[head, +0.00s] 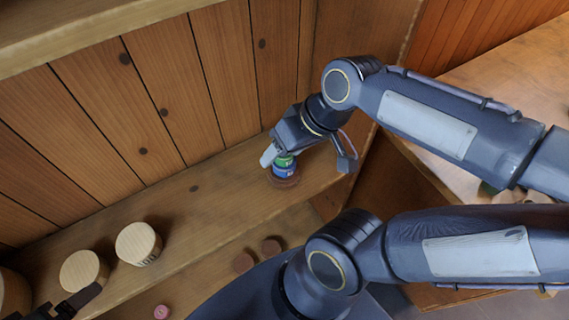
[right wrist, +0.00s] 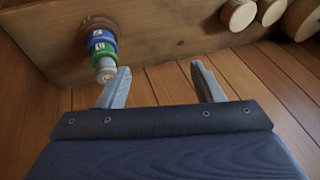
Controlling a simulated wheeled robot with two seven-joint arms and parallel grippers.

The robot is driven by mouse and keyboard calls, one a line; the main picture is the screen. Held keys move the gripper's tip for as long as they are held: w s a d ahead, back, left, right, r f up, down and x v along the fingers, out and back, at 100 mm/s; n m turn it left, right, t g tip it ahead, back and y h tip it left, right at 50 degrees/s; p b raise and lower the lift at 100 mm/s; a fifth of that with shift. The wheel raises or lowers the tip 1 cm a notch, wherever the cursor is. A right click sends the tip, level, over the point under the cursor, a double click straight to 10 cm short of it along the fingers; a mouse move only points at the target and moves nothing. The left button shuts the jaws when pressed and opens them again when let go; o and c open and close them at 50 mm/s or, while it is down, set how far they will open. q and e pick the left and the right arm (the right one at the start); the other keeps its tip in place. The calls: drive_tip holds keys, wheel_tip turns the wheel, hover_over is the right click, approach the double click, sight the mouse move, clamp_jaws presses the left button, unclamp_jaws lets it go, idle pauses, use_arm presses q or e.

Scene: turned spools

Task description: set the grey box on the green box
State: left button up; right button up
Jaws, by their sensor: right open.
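In the right wrist view a short stack hangs out from the shelf in perspective: a brown disc, a blue box (right wrist: 101,36), a green box (right wrist: 102,47) and, at the near end, the grey box (right wrist: 106,70). The grey box appears to rest on the green box. In the head view the green box (head: 284,160) sits on the blue box (head: 284,171); the grey box is hidden by my gripper. My right gripper (head: 306,161) is open, its fingers apart, with nothing between them in the right wrist view (right wrist: 160,70). One finger is close beside the grey box.
Two pale wooden spools (head: 138,243) (head: 84,270) stand on the shelf (head: 195,200) at left. Dark parts (head: 78,300), perhaps my left gripper, are beside them. Small brown discs (head: 271,246) and a pink spool (head: 161,312) lie lower. The shelf between stack and spools is clear.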

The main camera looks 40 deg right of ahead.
drive_tip(key=shift+m+t, duration=0.5)
drive_tip(key=shift+t, duration=0.2)
drive_tip(key=s+a, duration=0.1)
drive_tip(key=s+a+f, duration=0.1)
drive_tip(key=s+a, duration=0.1)
drive_tip(key=shift+d, duration=0.1)
idle(0.7)
